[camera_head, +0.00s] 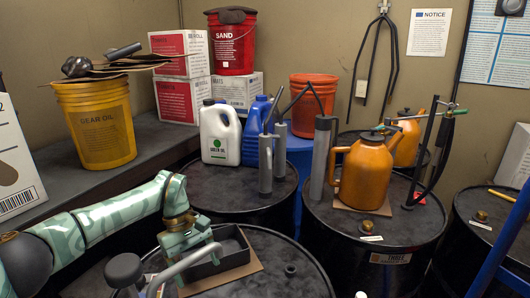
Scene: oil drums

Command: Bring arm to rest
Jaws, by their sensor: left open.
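My left arm (100,218) comes in from the left in the head view, green and white with a brass wrist. My left gripper (190,243) points down over the nearest black drum (285,279), beside a dark open tray (235,250) on a piece of cardboard. The gripper is open. I see nothing held in it, though its fingertips are partly hidden by a grey pump handle (182,264) in front. My right gripper is not in view.
Black drums stand close together, with an orange oil can (364,172), a white jug (220,135), a blue jug (257,133) and upright pumps (321,158) on them. A yellow bucket (97,122) stands on the dark ledge at left. The near drum's right top is mostly clear.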

